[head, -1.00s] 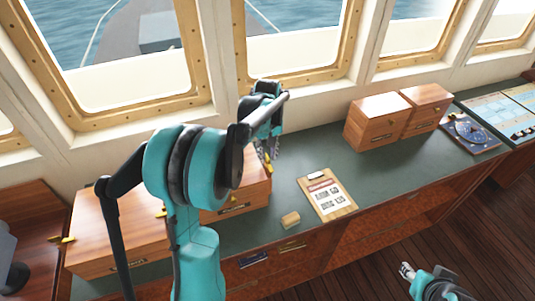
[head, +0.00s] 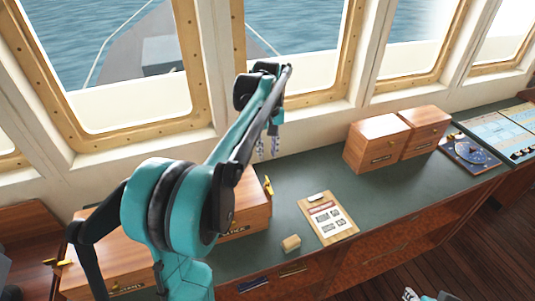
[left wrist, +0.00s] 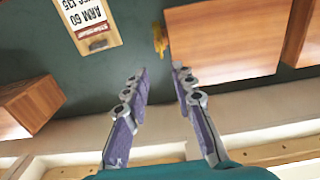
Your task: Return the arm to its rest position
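My left arm reaches up over the counter from the lower left in the head view. My left gripper (head: 268,147) hangs above the far side of the counter, near the window wall, with its fingers pointing down. In the left wrist view its two fingers (left wrist: 160,72) are spread apart with nothing between them. Below them are the counter top and a wooden box (left wrist: 222,40). My right gripper (head: 412,295) only just shows at the bottom edge of the head view, mostly cut off; its opening cannot be made out.
Another box (head: 250,205) with a yellow handle (head: 268,185) stands beside my left arm, partly hidden. Windows (head: 295,30) line the wall behind.

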